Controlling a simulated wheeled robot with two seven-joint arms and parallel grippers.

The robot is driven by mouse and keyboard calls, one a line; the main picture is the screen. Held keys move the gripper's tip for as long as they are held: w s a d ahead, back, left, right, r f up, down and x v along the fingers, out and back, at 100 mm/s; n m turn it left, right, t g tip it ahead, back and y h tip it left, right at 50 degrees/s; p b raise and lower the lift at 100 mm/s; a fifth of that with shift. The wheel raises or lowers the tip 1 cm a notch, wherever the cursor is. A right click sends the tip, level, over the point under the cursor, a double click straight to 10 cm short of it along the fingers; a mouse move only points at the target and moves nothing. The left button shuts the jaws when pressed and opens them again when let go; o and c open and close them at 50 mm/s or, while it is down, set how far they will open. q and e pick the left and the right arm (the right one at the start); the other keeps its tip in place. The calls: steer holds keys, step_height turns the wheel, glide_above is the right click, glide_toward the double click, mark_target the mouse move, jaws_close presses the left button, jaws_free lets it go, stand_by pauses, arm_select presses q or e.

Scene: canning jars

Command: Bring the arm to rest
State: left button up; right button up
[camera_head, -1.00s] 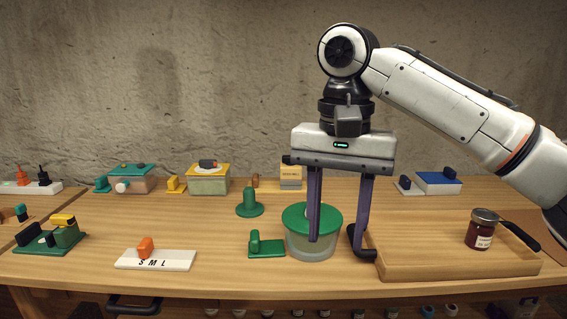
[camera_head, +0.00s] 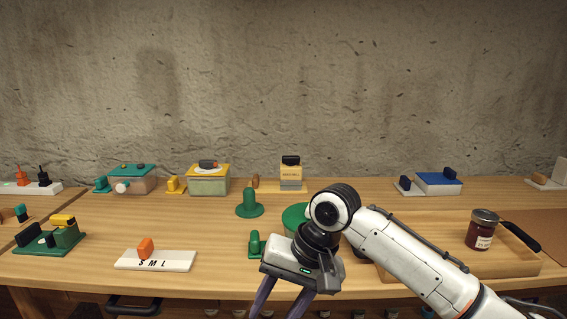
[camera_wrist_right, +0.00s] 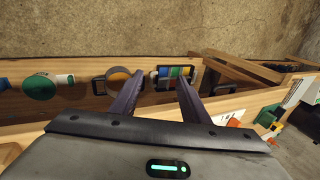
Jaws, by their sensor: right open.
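My right arm comes in from the lower right in the head view. Its gripper (camera_head: 281,300) hangs low in front of the table's front edge, fingers pointing down and tips cut off by the frame. In the right wrist view the gripper (camera_wrist_right: 160,87) has its two dark fingers apart, with nothing held between them. My left gripper is not in view. The green-lidded container (camera_head: 295,215) stands on the table behind my right arm, mostly hidden by it.
A jam jar (camera_head: 481,231) stands on the wooden tray (camera_head: 520,266) right of my arm. A white S M L block (camera_head: 180,262) and a green peg (camera_head: 249,203) stand left. Several boxes line the back. Small items sit on a shelf below the tabletop.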

steer(key=s+f+t+y, duration=0.2)
steer(key=s+f, duration=0.1)
steer(key=f, duration=0.8)
steer(key=s+f+t+y, duration=0.1)
steer(key=s+f+t, duration=0.25)
steer(key=f, duration=0.75)
steer(key=s+d+f+n+t+h, duration=0.1)
steer(key=s+d+f, duration=0.3)
steer(key=s+d, duration=0.4)
steer(key=s+d+f+n+t+h, duration=0.1)
steer(key=s+d+f+h, duration=0.3)
steer(key=s+d, duration=0.4)
steer(key=shift+s+d+f, duration=0.2)
steer(key=shift+d+f, duration=0.25)
steer(key=shift+d, duration=0.75)
